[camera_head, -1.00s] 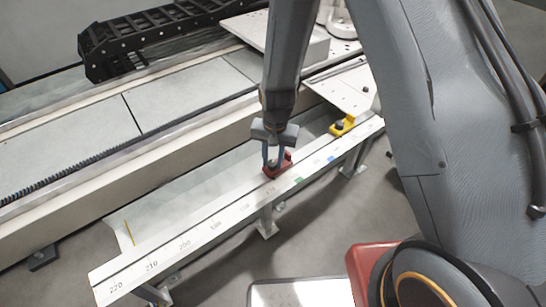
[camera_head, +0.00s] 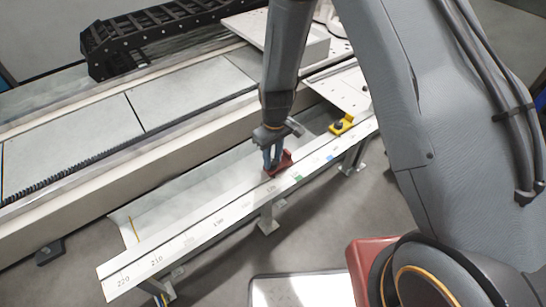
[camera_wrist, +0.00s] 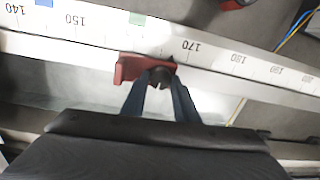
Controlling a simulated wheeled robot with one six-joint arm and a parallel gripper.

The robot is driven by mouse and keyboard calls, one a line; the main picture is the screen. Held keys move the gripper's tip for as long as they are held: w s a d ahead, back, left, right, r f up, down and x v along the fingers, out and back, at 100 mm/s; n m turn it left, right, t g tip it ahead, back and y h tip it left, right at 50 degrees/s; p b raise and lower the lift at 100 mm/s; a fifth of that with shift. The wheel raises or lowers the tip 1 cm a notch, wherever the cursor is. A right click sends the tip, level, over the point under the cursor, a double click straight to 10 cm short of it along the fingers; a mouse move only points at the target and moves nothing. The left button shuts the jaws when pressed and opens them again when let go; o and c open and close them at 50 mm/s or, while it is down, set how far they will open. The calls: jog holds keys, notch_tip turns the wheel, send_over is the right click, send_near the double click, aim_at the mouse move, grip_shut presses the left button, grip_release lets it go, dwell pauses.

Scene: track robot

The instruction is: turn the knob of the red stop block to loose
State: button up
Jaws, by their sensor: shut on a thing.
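The red stop block (camera_head: 285,163) sits on the numbered white rail (camera_head: 190,236) in the head view. In the wrist view the red stop block (camera_wrist: 130,68) lies on the rail between the 150 and 170 marks. Its dark knob (camera_wrist: 161,75) is between my fingertips. My gripper (camera_head: 273,166) comes down on the block from above and is shut on the knob. In the wrist view my gripper (camera_wrist: 160,85) has a finger on each side of the knob. The knob is mostly hidden in the head view.
A yellow stop block (camera_head: 341,125) with a dark knob sits farther right along the rail. Green (camera_head: 298,178) and blue (camera_head: 330,157) marks are on the rail's front face. A long grey conveyor-like bed (camera_head: 190,90) runs behind the rail.

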jog(key=n, duration=0.3)
jog(key=shift+n+p, duration=0.3)
jog(key=shift+p, duration=0.05)
jog(key=shift+a+n+p, duration=0.1)
jog(key=shift+n+p, duration=0.25)
jog(key=shift+n, duration=1.35)
jog(key=o, duration=1.1)
jog(key=shift+c, duration=0.2)
jog(key=shift+w+r+p, duration=0.15)
jog(key=shift+r+p, duration=0.25)
jog(key=shift+r, duration=3.5)
